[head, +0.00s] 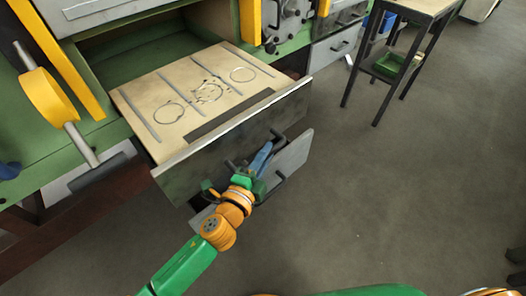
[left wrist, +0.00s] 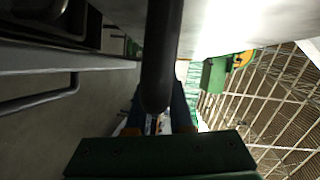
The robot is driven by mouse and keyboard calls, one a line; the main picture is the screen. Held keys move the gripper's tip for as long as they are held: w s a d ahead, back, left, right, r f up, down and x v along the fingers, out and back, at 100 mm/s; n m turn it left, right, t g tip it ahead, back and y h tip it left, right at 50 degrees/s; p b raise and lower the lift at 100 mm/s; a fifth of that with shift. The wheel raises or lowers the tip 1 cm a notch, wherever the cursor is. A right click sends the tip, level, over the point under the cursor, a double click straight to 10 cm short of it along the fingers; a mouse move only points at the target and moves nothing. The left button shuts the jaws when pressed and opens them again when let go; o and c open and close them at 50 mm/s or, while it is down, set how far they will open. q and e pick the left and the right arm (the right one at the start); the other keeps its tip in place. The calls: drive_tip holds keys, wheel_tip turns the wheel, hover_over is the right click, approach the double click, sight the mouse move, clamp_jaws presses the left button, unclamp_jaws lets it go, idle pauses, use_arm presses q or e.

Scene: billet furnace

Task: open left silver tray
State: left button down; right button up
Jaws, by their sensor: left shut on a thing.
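The left silver tray (head: 235,130) is a wide drawer with a grey metal front, pulled well out of the green furnace body in the head view. Its beige top carries several grey bars and thin dark rings. My left gripper (head: 262,160) is at its front, shut on the dark bar handle. In the left wrist view the handle (left wrist: 162,55) runs down between the blue fingers, whose tips are partly hidden. My right gripper is not in view.
A lower grey drawer (head: 293,155) stands partly out beneath the tray, close to my gripper. A closed silver drawer (head: 335,47) is to the right. A dark-legged table (head: 425,8) stands at the upper right. The floor in front is clear.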

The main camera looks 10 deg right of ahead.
use_arm(q)
drive_tip(key=c, duration=0.8)
unclamp_jaws()
drive_tip(key=v, duration=0.7)
